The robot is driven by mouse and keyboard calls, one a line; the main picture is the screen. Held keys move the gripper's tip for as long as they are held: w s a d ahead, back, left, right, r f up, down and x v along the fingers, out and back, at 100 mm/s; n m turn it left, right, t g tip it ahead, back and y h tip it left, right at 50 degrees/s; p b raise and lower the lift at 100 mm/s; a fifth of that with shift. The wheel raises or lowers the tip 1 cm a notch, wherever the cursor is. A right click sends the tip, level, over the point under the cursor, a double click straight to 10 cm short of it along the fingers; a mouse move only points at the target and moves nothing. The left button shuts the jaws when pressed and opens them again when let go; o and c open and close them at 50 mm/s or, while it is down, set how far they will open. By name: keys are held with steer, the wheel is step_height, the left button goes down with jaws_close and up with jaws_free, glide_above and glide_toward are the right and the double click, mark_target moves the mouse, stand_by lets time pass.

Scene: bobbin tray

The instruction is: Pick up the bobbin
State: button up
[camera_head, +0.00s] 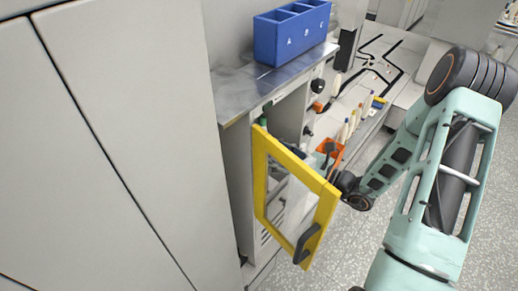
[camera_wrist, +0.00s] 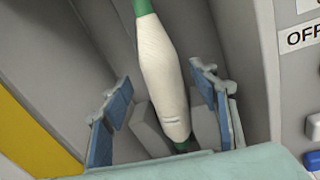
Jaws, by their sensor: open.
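The bobbin (camera_wrist: 163,75) has a thick cream-white body with green ends. In the wrist view it stands slightly tilted between the two blue-padded fingers of my gripper (camera_wrist: 161,82). The gripper is open, with a visible gap on each side of the bobbin. The bobbin's lower green end is partly hidden by my gripper's pale green body. In the head view my arm reaches from the right to behind the yellow-framed door (camera_head: 322,220), and my fingers cannot be made out there.
The yellow-framed door with a dark handle (camera_head: 307,243) stands open from a grey cabinet. A blue bin (camera_head: 292,35) with lettered compartments stands on the metal top. In the wrist view a panel with an "OFF" label (camera_wrist: 305,36) lies close on the right.

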mark_target(262, 124)
steer(key=x, duration=0.3)
steer(key=shift+w+a+r, duration=0.1)
steer(key=shift+w+a, duration=0.05)
steer(key=shift+w, duration=0.1)
steer(key=c, duration=1.4)
steer(key=shift+o, duration=0.2)
steer(key=shift+r, duration=0.15)
steer(key=shift+w+r+p, duration=0.1)
steer(key=shift+r+p, duration=0.4)
steer(key=shift+p, duration=0.05)
steer(key=r+p, duration=0.1)
steer(key=r, duration=0.1)
steer(key=r+p, duration=0.3)
steer(key=r, duration=0.1)
steer(key=shift+w+d+p, duration=0.35)
steer(key=shift+d, duration=0.05)
steer(key=v, duration=1.4)
steer(key=shift+f, duration=0.15)
